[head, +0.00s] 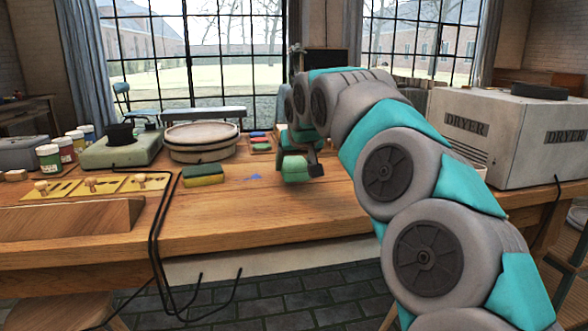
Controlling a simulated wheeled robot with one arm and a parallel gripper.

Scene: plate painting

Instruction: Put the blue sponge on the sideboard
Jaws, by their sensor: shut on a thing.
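My gripper (313,166) is over the middle of the wooden worktable, seen small and partly hidden behind my arm. It is shut on a green block (294,167) that looks like a sponge, close to the tabletop; I cannot tell whether it touches it. A green and yellow sponge (203,176) lies on the table to the left. A small blue item (258,134) lies farther back, too small to tell if it is a sponge. I cannot clearly make out a sideboard; a brown wooden piece of furniture (545,79) shows at the far right.
A white dryer box (460,133) stands on the right of the worktable (330,222). A round drum-like thing (200,143), a green device (118,152) and paint jars (50,158) stand at the left. Black cables hang over the front edge. A blue smear (251,178) marks the tabletop.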

